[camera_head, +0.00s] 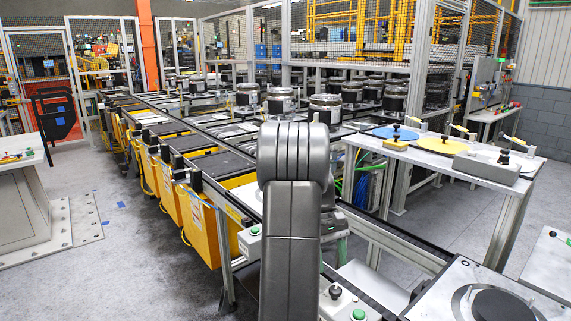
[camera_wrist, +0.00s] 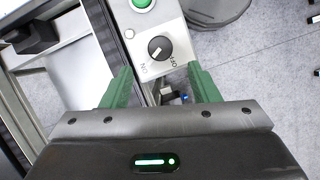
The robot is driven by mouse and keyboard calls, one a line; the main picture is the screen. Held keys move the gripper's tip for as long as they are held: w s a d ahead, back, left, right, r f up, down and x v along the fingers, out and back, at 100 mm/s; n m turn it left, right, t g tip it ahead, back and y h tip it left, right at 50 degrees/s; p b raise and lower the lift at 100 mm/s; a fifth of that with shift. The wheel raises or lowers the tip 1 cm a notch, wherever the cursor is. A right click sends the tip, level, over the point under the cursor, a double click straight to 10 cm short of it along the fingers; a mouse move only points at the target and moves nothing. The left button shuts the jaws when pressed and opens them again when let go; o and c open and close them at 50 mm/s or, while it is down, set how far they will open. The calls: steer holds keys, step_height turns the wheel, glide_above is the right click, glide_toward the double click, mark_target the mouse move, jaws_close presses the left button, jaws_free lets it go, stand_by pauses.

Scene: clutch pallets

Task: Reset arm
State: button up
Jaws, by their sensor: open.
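My gripper (camera_wrist: 161,88) shows in the wrist view with its two green fingers spread apart and nothing between them. Beyond the fingers is a control box (camera_wrist: 158,38) with a black rotary knob and a green button. My gripper is over the near end of this box; I cannot tell the exact gap. In the head view my grey arm (camera_head: 292,200) stands upright in the middle and hides part of the conveyor line.
A conveyor line (camera_head: 205,185) with yellow bins (camera_head: 203,225) runs to the back left. Clutch stacks (camera_head: 281,103) stand on it. A table with blue and yellow discs (camera_head: 443,145) is at the right. A white bench (camera_head: 22,200) is at far left.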

mark_target(335, 290)
steer(key=x, duration=0.7)
steer(key=shift+s+f+p, duration=0.1)
steer(key=shift+p, duration=0.3)
steer(key=b+v, duration=0.2)
steer(key=v, duration=1.1)
steer(key=p+x, duration=0.2)
steer(key=x, duration=1)
steer(key=shift+s+d+f, duration=0.1)
steer(key=shift+s+f, duration=0.15)
steer(key=shift+f, duration=0.1)
steer(key=shift+f+n, duration=0.2)
steer(key=shift+n, duration=0.3)
steer(key=n+h, duration=0.1)
steer(key=n, duration=0.1)
steer(key=n+t+b, duration=0.1)
steer(key=n, duration=0.1)
steer(key=shift+s+a+n+h, duration=0.1)
steer(key=shift+a+n+h, duration=0.1)
steer(key=shift+n+h, duration=0.15)
steer(key=n+t+b, duration=0.1)
steer(key=n, duration=0.2)
steer(key=n+t+h+b, duration=0.1)
steer(key=n, duration=0.2)
steer(key=shift+s, duration=0.25)
steer(key=s+v, duration=0.1)
steer(key=v, duration=1)
steer(key=shift+w+b, duration=0.3)
steer(key=shift+w, duration=0.05)
